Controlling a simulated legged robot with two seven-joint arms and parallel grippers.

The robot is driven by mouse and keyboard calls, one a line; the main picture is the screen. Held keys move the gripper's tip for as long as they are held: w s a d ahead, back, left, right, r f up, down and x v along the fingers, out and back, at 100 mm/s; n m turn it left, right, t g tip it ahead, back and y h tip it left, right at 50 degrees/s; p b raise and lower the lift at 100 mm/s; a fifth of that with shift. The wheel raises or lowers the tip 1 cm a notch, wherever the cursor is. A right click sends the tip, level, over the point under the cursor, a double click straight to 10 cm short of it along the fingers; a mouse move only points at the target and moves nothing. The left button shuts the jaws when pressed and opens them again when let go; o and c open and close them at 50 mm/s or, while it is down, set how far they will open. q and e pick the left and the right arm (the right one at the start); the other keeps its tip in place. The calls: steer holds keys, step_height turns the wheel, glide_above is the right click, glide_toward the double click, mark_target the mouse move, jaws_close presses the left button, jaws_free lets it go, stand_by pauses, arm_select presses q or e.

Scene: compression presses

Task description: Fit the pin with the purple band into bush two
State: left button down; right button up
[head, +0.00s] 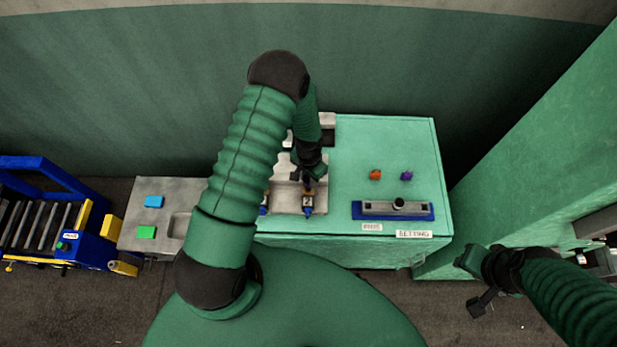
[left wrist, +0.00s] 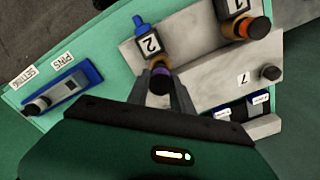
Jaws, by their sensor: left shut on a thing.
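My left gripper (head: 308,180) is over the station marked 2 on the green bench. In the left wrist view its fingers (left wrist: 160,92) are shut on the pin with the purple band (left wrist: 160,73), whose dark top shows between them. Bush two (left wrist: 157,59), a tan ring by the white "2" label (left wrist: 150,44), is right at the pin's far end. The fingers and pin cover part of the bush, so I cannot tell how deep the pin sits. My right gripper (head: 480,290) hangs off the bench at the right, and its jaw state is unclear.
Station one (left wrist: 237,8) is beside station two, with a dark, orange-banded part (left wrist: 260,28) there. The blue pin tray (head: 372,215) carries a grey bar and one dark pin (head: 398,203). Small orange (head: 375,174) and purple (head: 406,176) pieces are on the bench. A blue roller cart (head: 85,245) stands left.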

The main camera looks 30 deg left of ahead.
mark_target(308, 178)
arm_select(q)
steer(key=shift+f+b, duration=1.75)
steer(key=shift+f, duration=0.3)
steer(key=c, duration=1)
jaws_free()
steer(key=shift+c, duration=0.2)
step_height(308, 178, up, 17)
steer(key=b, duration=0.3)
steer(key=shift+f, duration=0.1)
